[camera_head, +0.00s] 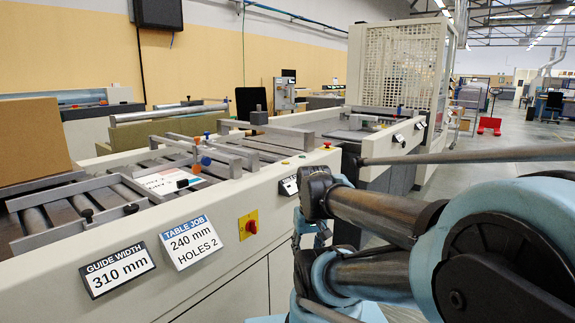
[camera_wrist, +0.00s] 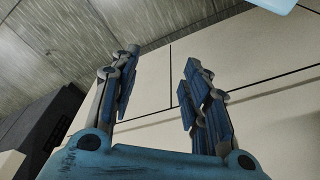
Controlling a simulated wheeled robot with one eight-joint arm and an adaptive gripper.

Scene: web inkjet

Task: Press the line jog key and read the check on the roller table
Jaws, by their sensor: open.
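The roller table (camera_head: 33,218) runs along the left in the head view, with dark rollers and grey rails. A printed sheet (camera_head: 160,181) with red and black marks lies on it, partly covered by rails and clamps; its text is too small to read fully. Several small buttons sit on the cream ledge, among them a yellow one (camera_head: 285,162) and a red one (camera_head: 327,144). My gripper (camera_wrist: 157,72) is open and empty, facing the cream panels and floor.
One sign (camera_head: 117,269) reads GUIDE WIDTH 310 mm; another (camera_head: 191,242) reads TABLE JOB 240 mm HOLES 2. A red switch on a yellow plate (camera_head: 250,226) is beside them. A perforated machine guard (camera_head: 400,65) stands behind. Open aisle floor (camera_head: 520,140) lies at right.

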